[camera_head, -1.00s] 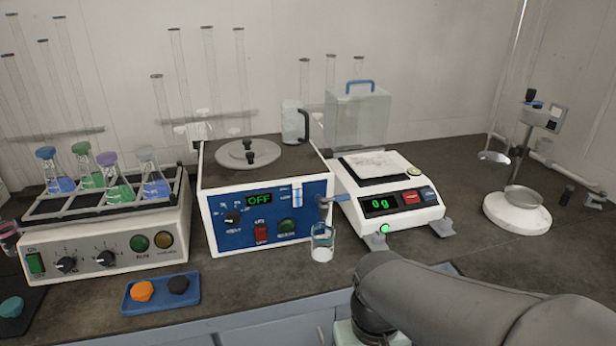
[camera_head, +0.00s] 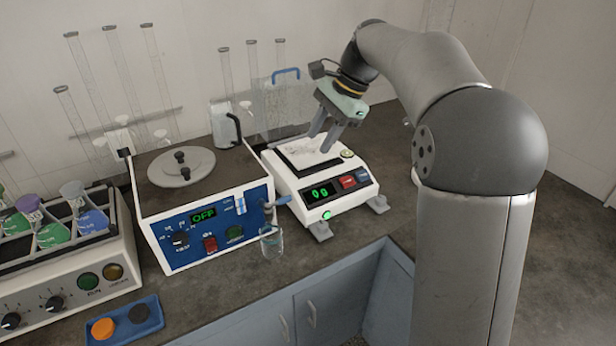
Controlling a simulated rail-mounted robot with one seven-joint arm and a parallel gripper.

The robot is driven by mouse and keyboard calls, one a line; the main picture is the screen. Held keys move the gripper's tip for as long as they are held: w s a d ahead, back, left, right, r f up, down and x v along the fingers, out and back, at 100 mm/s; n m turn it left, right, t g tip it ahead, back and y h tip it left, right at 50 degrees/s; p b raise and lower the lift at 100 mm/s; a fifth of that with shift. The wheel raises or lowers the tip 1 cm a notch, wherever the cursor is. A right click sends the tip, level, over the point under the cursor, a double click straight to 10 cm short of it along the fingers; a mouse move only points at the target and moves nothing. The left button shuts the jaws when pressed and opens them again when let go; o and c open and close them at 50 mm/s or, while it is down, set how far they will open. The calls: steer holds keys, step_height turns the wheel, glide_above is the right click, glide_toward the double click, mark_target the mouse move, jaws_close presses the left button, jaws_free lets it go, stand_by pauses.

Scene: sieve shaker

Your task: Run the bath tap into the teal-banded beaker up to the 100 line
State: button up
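The water bath (camera_head: 207,226) is a white box with a blue front panel, and its display reads OFF. Its tap (camera_head: 277,203) sticks out at the right end of the front. A small clear beaker (camera_head: 272,243) stands on the bench just below the tap. Its band, its 100 line and its water level are too small to make out. My gripper (camera_head: 321,142) points down over the balance, behind and to the right of the beaker. Its two fingers are apart with nothing seen between them.
The balance (camera_head: 335,203) beside the bath reads 0 g. A blue tray (camera_head: 124,322) with an orange and a black piece lies at the front left. A shaker with flasks (camera_head: 75,268) stands at left. A jug (camera_head: 224,125) is behind the bath. Bench in front of the beaker is clear.

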mark_target(287, 198)
steer(key=x, duration=1.7)
steer(key=shift+a+f, duration=0.1)
steer(key=shift+a, duration=0.05)
jaws_close()
